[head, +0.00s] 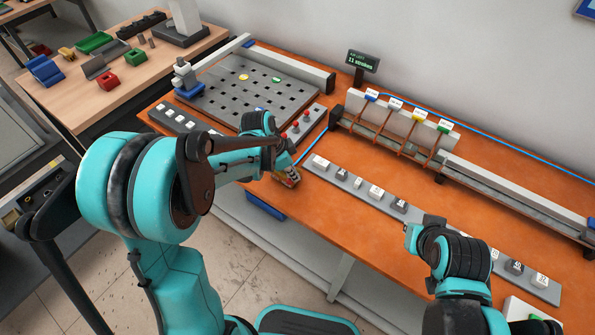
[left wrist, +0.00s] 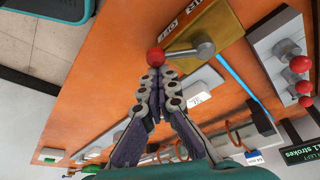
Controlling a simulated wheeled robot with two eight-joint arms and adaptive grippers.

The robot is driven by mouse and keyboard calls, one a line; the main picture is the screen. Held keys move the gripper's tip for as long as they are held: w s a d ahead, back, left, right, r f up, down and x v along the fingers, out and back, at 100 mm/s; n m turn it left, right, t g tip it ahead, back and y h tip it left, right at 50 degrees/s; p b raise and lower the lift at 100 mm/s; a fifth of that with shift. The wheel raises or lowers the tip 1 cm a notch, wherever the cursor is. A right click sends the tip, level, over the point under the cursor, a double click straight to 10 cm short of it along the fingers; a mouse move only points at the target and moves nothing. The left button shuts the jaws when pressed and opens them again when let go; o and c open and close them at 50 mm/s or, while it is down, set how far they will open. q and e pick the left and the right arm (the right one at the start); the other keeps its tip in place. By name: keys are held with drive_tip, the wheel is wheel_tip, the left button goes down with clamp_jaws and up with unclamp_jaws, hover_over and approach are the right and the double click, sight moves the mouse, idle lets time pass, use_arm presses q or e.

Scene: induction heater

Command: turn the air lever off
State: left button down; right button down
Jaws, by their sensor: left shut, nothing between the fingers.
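The air lever (left wrist: 184,53) is a short grey arm with a red ball knob (left wrist: 155,57) and a round metal pivot. It is mounted on a gold plate (left wrist: 228,28) with two small labels. In the left wrist view the lever reaches from the pivot toward the left. My left gripper (left wrist: 154,76) is shut and empty, with its fingertips right beside the red knob; I cannot tell if they touch. In the head view the left gripper (head: 287,165) is over the plate near the table's front edge and mostly hides the lever. My right gripper (head: 412,236) is small and unclear at the right.
A box with red knobs (head: 302,125) stands just behind the lever. A perforated grey board (head: 240,98) lies at the back left. A long strip with labelled blocks (head: 345,180) runs along the front edge. A rack with coloured tags (head: 390,130) stands behind.

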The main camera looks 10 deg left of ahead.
use_arm(q)
drive_tip(key=m, duration=0.1)
drive_tip(key=a+m+g, duration=0.1)
drive_tip(key=shift+s+a+m, duration=0.1)
drive_tip(key=shift+s+m, duration=0.2)
drive_tip(key=shift+m, duration=0.1)
drive_tip(key=m, duration=0.1)
drive_tip(key=a+m, duration=0.1)
drive_tip(key=m+g, duration=0.1)
drive_tip(key=shift+s+a+h, duration=0.25)
drive_tip(key=shift+a+h, duration=0.05)
drive_tip(key=shift+s+a+m, duration=0.1)
drive_tip(key=shift+a+m, duration=0.3)
drive_tip(key=shift+a, duration=0.15)
use_arm(e)
drive_tip(key=shift+s+a, duration=0.1)
drive_tip(key=shift+a, duration=0.25)
use_arm(q)
drive_tip(key=shift+a, duration=0.25)
use_arm(e)
drive_tip(key=shift+r, duration=0.1)
